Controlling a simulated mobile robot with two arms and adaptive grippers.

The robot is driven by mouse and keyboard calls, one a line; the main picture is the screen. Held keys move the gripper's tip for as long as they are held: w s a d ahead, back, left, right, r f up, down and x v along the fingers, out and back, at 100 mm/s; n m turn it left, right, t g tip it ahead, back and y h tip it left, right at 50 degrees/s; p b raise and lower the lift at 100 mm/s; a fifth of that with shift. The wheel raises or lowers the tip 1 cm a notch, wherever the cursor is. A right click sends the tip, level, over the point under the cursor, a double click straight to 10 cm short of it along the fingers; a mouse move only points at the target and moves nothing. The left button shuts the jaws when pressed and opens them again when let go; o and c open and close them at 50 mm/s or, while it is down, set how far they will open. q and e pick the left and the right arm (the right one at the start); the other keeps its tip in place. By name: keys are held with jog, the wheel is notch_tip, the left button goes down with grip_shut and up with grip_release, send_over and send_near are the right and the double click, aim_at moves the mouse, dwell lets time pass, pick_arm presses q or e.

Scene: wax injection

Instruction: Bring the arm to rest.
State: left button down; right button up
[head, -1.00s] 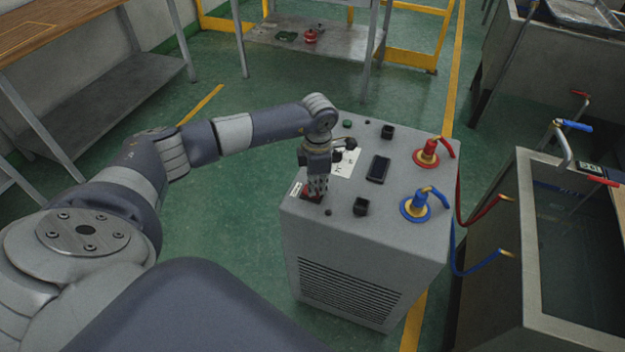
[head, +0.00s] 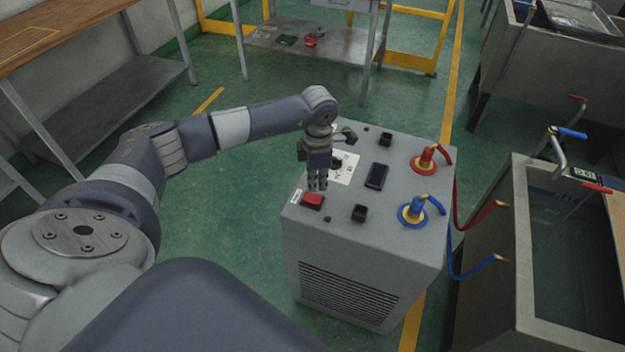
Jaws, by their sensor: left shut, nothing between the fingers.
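My left arm reaches in from the left, over the grey machine (head: 370,250). Its gripper (head: 317,186) points down, shut and empty, just above and behind a red switch (head: 313,200) on the machine's top. A small gap seems to lie between the fingertips and the switch. The right gripper is not in the head view.
The machine's top also bears a dark display (head: 377,176), a black knob (head: 359,213), a red valve (head: 426,158) and a blue valve (head: 416,211) with hoses. A water tank (head: 530,250) stands at right. Open green floor (head: 215,225) lies left of the machine.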

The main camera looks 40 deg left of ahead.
pick_arm(q)
notch_tip(320, 180, up, 2)
jog(key=shift+p, duration=0.45)
